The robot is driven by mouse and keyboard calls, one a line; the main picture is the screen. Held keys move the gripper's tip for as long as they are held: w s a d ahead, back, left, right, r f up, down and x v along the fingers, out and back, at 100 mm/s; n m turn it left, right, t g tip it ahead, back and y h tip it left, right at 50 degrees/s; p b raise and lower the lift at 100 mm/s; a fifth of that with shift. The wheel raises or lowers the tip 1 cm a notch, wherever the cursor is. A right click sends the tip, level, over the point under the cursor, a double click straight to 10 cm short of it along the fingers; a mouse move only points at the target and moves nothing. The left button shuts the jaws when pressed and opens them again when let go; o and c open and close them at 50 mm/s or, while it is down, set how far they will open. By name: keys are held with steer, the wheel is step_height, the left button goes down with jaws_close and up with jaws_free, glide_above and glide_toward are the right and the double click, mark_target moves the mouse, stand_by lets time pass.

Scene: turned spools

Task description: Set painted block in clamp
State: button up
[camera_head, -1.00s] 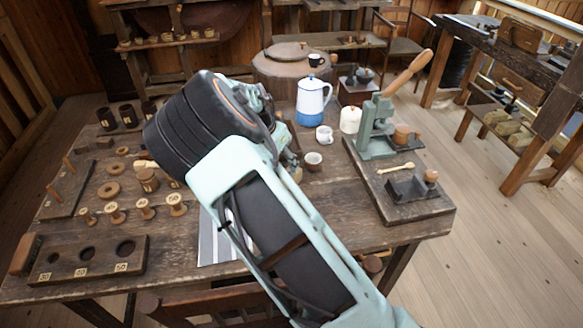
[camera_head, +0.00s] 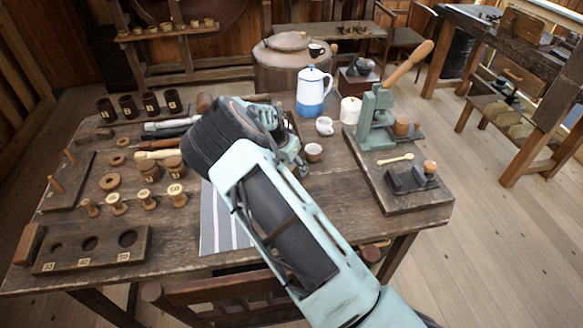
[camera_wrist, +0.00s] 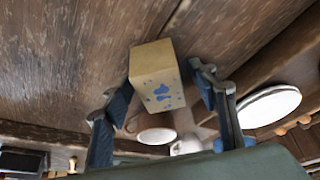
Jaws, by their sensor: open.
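The painted block (camera_wrist: 155,78) is a tan wooden block with blue splotches on one face, seen in the wrist view. My gripper (camera_wrist: 158,84) is open, with one dark finger on each side of the block and visible gaps between. In the head view, my gripper (camera_head: 297,162) is low over the middle of the table; I cannot make out the block there. A dark grey clamp-like fixture (camera_head: 405,181) with a round wooden knob sits on the board at the table's right. I cannot tell whether it is the clamp.
A green press (camera_head: 376,120) with a long wooden handle stands behind that fixture. A small brown-lined cup (camera_head: 313,152), a white cup (camera_head: 324,126) and a blue-white pot (camera_head: 313,92) stand near my gripper. Spools (camera_head: 147,200) and a holed rack (camera_head: 90,250) are at left.

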steer(key=c, duration=1.4)
steer(key=shift+r, duration=0.15)
steer(key=shift+r, duration=0.6)
steer(key=shift+s+d+r+n+t+y+b, duration=0.3)
steer(key=shift+s+d+r+n, duration=0.85)
steer(key=shift+s+d+r, duration=1.7)
steer(key=shift+s+d+r+n+t+y+b, duration=0.1)
steer(key=shift+s+d+r+n+y, duration=0.4)
steer(key=shift+s+d+r+n, duration=2.15)
steer(key=shift+s+d+r+m+t+y+b, duration=0.3)
steer(key=shift+s+d+r, duration=1.05)
steer(key=shift+s+r, duration=3.25)
